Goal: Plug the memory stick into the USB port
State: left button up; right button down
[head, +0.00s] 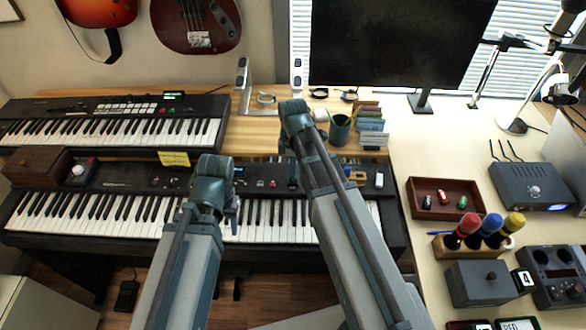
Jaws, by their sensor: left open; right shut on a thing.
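My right gripper (291,172) is over the panel of the lower keyboard (120,178), partly behind my own arm. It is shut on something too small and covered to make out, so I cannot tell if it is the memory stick. My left gripper (233,214) is open above the lower keyboard's white keys, with nothing visible in it. A brown tray (474,186) on the right desk holds a dark, a red and a green small stick-like piece. I cannot identify the USB port; a grey box with antennas (530,184) stands right of the tray.
A pen cup (340,131) and a card rack (373,138) stand behind the lower keyboard. A monitor (400,45) rises at the back. Screwdrivers with coloured handles (490,228) and a dark box (478,284) crowd the right desk. Clear desk lies behind the tray.

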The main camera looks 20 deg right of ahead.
pick_arm(q)
jog(key=shift+f+b, duration=0.95)
jog(key=shift+f, duration=0.05)
pick_arm(e)
jog(key=shift+f, duration=1)
jog(key=c, duration=0.8)
grip_release()
jog(key=shift+c, duration=0.2)
pick_arm(q)
jog(key=shift+r, duration=0.1)
pick_arm(e)
jog(key=shift+r, duration=0.1)
pick_arm(q)
notch_tip(320, 180, up, 14)
jog(key=p, duration=1.4)
pick_arm(e)
notch_tip(320, 180, up, 14)
pick_arm(q)
notch_tip(320, 180, up, 6)
jog(key=p, duration=0.5)
jog(key=shift+p, duration=0.4)
pick_arm(e)
notch_tip(320, 180, up, 6)
jog(key=shift+f, duration=0.2)
pick_arm(q)
jog(key=shift+f, duration=0.2)
